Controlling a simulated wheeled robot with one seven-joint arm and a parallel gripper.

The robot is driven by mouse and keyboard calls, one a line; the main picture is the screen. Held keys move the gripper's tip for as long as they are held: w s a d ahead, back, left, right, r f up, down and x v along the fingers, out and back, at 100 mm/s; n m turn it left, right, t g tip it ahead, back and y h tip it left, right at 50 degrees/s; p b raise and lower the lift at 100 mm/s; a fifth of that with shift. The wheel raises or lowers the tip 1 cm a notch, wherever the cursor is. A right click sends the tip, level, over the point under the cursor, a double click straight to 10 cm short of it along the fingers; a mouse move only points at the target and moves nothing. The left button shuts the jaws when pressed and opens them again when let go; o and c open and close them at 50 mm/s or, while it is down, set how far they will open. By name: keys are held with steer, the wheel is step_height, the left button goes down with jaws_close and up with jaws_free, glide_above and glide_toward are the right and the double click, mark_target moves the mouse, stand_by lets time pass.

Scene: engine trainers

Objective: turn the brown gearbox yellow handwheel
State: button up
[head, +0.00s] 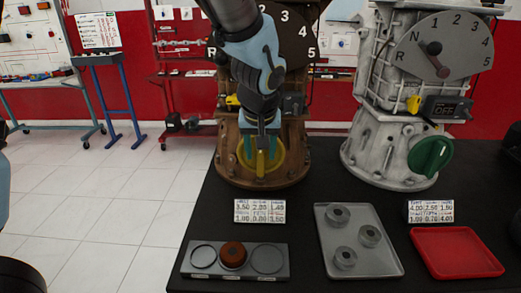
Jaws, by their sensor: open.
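The brown gearbox (226,160) stands on the black table, partly hidden behind my arm. Its yellow handwheel (281,158) is low on its front, a ring with a yellow bar or grip in the middle. My gripper (260,158) is in front of the handwheel, pointing down at it. Its teal fingers are apart, one on each side of the yellow middle bar. I cannot tell whether the fingers touch the bar.
A grey gearbox (375,140) with a green handwheel (431,156) stands to the right. In front are a grey holder (235,272) with a brown-red round part, a grey tray (384,262) with several metal rings, and a red tray (457,252).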

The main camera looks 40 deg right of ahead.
jaws_close()
stand_by(0.5)
